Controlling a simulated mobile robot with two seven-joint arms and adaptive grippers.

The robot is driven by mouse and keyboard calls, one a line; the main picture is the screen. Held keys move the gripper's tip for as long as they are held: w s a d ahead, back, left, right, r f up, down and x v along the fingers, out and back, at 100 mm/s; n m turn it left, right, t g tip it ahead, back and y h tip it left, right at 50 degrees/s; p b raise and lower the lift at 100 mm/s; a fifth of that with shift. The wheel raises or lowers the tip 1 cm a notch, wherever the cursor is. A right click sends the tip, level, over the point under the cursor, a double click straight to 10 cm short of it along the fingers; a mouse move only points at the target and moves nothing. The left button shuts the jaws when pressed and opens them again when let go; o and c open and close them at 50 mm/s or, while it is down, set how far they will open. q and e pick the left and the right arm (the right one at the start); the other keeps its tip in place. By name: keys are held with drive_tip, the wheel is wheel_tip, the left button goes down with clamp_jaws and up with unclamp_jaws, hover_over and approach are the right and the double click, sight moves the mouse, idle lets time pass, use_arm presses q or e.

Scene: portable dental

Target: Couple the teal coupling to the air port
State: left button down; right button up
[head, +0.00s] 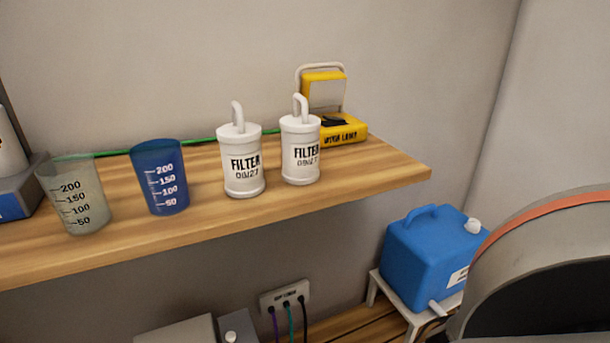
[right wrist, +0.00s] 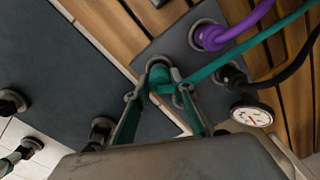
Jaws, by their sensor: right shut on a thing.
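The teal coupling (right wrist: 161,78) is in the right wrist view, between the fingertips of my right gripper (right wrist: 155,88), which is shut on it. A teal hose (right wrist: 255,38) runs from there to the upper right. A grey round collar (right wrist: 157,61) shows at the far end of the coupling, by the dark plate (right wrist: 165,43); I cannot tell whether they are joined. No readable label marks the air port, so I cannot tell which fitting it is. My left gripper is in neither view.
A purple hose (right wrist: 238,28), a black hose (right wrist: 283,73) and a dial gauge (right wrist: 251,114) are close on the right. Dark fittings (right wrist: 12,103) stand at left.

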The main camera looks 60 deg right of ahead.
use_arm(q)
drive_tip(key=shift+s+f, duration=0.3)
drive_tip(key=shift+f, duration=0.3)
use_arm(e)
drive_tip(key=shift+f, duration=0.5)
